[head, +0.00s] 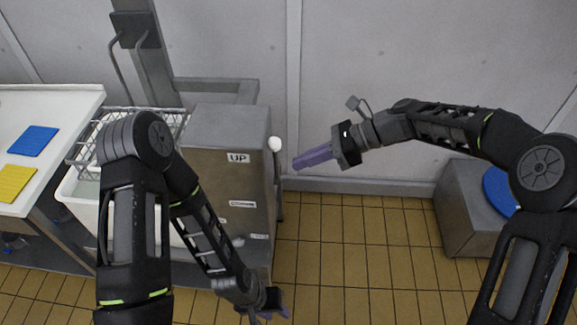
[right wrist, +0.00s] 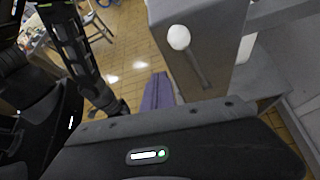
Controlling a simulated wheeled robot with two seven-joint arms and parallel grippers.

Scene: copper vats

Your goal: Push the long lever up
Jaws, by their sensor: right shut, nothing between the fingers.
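The long lever has a white round knob (head: 275,144) on a thin rod at the right side of a grey metal box (head: 225,165). The rod runs down from the knob along that side. In the right wrist view the knob (right wrist: 178,37) and rod (right wrist: 196,68) stand beyond my fingers. My right gripper (head: 297,163) is shut and empty, its purple fingers pointing left, just right of the lever and slightly below knob height in the picture. I see no contact.
The box front carries an "UP" label (head: 238,158) and smaller labels lower down. A white tub (head: 80,200) with a wire rack (head: 85,150) is left of the box, beside a white table (head: 70,100). A grey block (head: 460,215) stands right. Tiled floor between is clear.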

